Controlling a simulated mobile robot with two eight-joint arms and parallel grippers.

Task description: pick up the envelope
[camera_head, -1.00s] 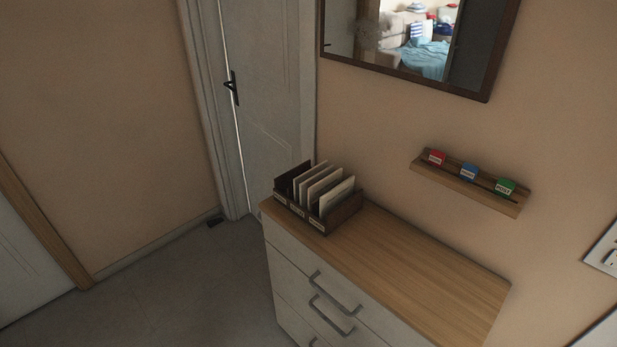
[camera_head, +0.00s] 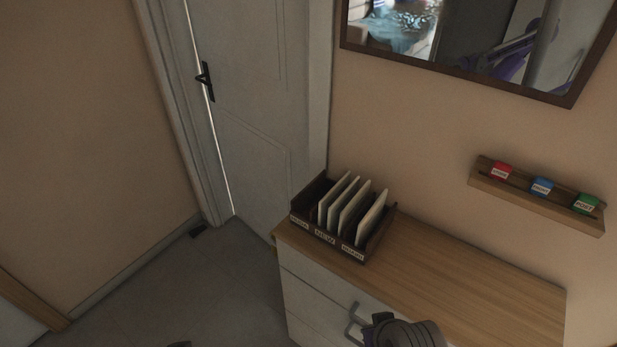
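Several pale envelopes (camera_head: 350,213) stand upright in a dark wooden sorter (camera_head: 316,232) on top of the dresser. The sorter has small labels along its front; the middle one seems to read "NEW", and the others are hard to read. A grey part of one of my arms shows at the bottom edge, in front of the dresser. I cannot make out gripper fingers on it. My other gripper does not show. No gripper touches the envelopes.
The wooden dresser top (camera_head: 470,285) is clear to the right of the sorter. A wall shelf (camera_head: 537,207) holds a red, a blue and a green labelled block. A framed mirror (camera_head: 560,95) hangs above.

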